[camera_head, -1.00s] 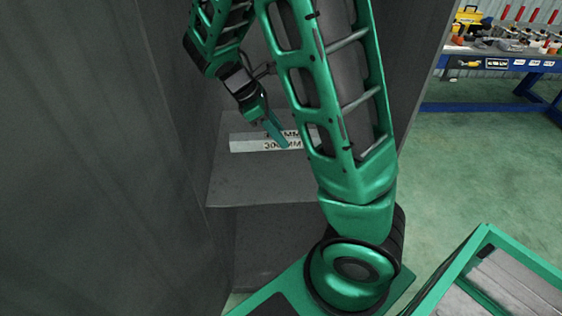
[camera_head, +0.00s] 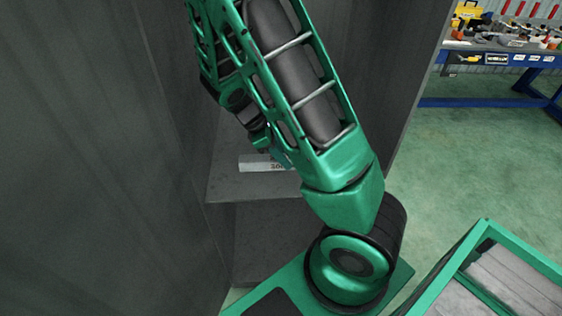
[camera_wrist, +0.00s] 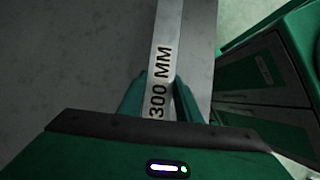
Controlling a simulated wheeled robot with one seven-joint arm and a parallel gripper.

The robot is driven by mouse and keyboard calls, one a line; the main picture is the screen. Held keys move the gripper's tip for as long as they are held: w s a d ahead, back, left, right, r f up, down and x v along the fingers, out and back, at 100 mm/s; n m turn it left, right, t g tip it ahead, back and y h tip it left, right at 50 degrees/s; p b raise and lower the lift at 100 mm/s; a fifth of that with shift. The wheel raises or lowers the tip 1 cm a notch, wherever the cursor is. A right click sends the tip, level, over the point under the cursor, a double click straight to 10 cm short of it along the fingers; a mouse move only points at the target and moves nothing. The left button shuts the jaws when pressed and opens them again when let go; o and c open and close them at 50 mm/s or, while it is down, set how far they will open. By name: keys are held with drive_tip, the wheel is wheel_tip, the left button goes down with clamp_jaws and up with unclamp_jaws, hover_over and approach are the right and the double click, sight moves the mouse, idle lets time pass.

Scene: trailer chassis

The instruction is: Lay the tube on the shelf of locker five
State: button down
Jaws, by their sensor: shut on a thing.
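The tube is a pale square bar (camera_head: 258,163) marked 300 MM. In the head view it shows just over the grey shelf (camera_head: 245,186) inside the dark locker, with its right end hidden by my arm. I cannot tell whether it touches the shelf. In the wrist view the tube (camera_wrist: 170,45) runs from the top of the picture down between the green fingers. My gripper (camera_wrist: 157,85) is shut on it, one finger on each side. In the head view the fingers are mostly hidden behind my arm links.
The locker's tall grey left wall (camera_head: 90,150) and right wall (camera_head: 415,75) close in on my arm. A lower space (camera_head: 265,240) lies under the shelf. A blue workbench (camera_head: 490,102) with tools stands at the back right, past open green floor (camera_head: 445,150).

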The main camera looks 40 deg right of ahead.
drive_tip(key=shift+f, duration=1.05)
drive_tip(key=shift+f, duration=0.1)
drive_tip(key=c, duration=1.3)
unclamp_jaws()
